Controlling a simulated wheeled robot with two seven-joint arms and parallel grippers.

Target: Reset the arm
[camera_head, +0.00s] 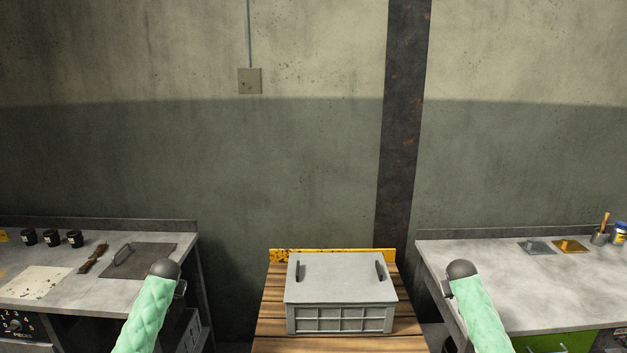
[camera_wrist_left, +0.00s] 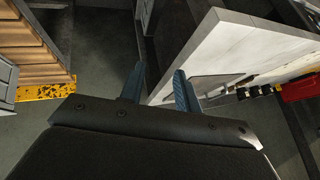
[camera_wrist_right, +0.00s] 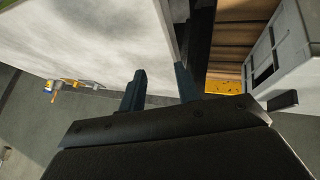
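My left arm comes in at the lower left of the head view, in front of the left workbench, and its gripper does not clearly show there. In the left wrist view my left gripper (camera_wrist_left: 157,90) has its two fingers apart with nothing between them. My right arm comes in at the lower right of the head view, in front of the right workbench. In the right wrist view my right gripper (camera_wrist_right: 160,90) has its fingers apart and empty.
A grey lidded crate (camera_head: 340,278) sits on a wooden pallet stand (camera_head: 270,325) between the benches. The left bench (camera_head: 195,238) holds black cups (camera_head: 52,238), a brush and a plate. The right bench (camera_head: 470,250) holds small plates, a pot and a jar.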

